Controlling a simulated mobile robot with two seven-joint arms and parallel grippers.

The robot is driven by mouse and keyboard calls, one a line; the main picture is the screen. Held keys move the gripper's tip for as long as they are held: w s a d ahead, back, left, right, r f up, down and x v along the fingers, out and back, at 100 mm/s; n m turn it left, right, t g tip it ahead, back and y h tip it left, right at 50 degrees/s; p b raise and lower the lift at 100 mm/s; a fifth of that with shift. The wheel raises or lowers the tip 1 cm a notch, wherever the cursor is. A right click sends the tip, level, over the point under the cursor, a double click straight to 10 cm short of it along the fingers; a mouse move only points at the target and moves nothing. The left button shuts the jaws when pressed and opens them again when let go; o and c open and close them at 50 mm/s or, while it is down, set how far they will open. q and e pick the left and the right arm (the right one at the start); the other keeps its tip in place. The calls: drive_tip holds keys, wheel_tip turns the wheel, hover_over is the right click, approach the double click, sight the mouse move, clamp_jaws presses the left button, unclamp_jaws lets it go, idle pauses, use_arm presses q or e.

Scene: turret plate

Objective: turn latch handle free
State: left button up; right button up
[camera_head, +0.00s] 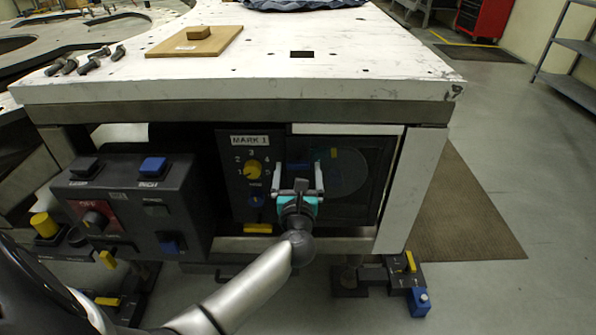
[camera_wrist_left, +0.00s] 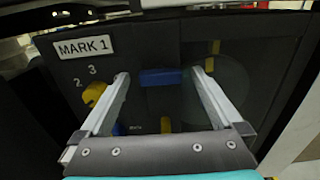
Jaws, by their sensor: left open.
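A short blue bar, which looks like the latch handle, lies level on the dark panel beneath the table in the left wrist view (camera_wrist_left: 163,77). In the head view, it shows between my fingers (camera_head: 297,167). My left gripper (camera_head: 298,172) is open and faces the panel. In the left wrist view, the fingertips (camera_wrist_left: 160,74) stand to the left and right of the blue bar. I cannot tell how deep they reach or whether they touch it. My right gripper is out of view.
A yellow knob (camera_head: 253,169) under a MARK 1 label (camera_head: 250,141) sits just left of my gripper. A control box (camera_head: 135,205) with buttons juts out at the left. The white table top (camera_head: 330,55) overhangs above. Open floor (camera_head: 530,150) lies to the right.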

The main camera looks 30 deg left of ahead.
use_arm(q)
drive_tip(key=shift+w+a, duration=0.3)
drive_tip(key=shift+w, duration=0.25)
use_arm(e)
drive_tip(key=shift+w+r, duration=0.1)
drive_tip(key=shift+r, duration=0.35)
use_arm(q)
drive_tip(key=shift+c, duration=0.2)
drive_tip(key=c, duration=1.3)
